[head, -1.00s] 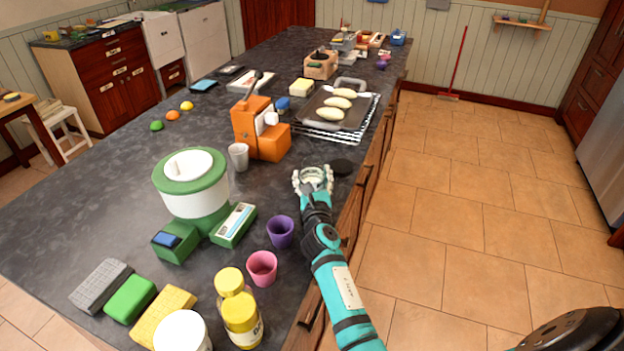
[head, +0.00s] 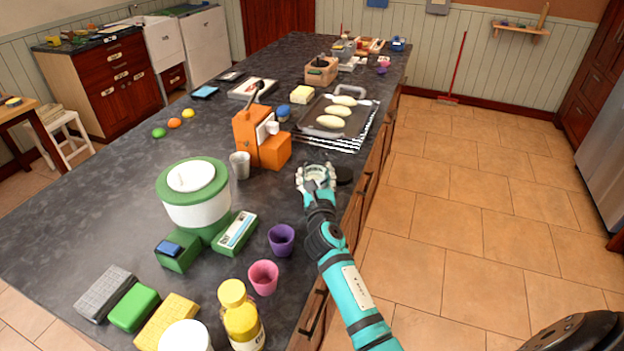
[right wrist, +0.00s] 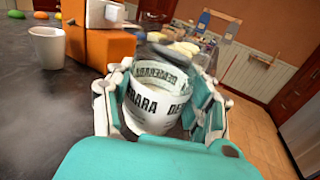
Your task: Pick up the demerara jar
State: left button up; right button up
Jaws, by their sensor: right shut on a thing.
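The demerara jar (right wrist: 152,100) is in the right wrist view, a white-labelled round jar with black "DEMERARA" lettering. It stands between the fingers of my right gripper (right wrist: 160,105), which is shut on it from both sides. In the head view my right gripper (head: 316,178) is over the right part of the counter, right of the orange machine, and mostly hides the jar. I cannot tell clearly whether the jar's base is clear of the counter. My left gripper is not in view.
A dark round disc (head: 344,174) lies right beside my right gripper. The orange machine (head: 262,138) and a grey cup (head: 240,165) stand to its left. A baking tray (head: 335,118) is beyond. Purple (head: 281,240) and pink (head: 263,277) cups stand nearer.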

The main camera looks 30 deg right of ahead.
jog(key=s+d+r, duration=0.1)
jog(key=s+d, duration=0.8)
jog(key=s, duration=0.3)
jog(key=shift+d, duration=0.15)
dwell(0.7)
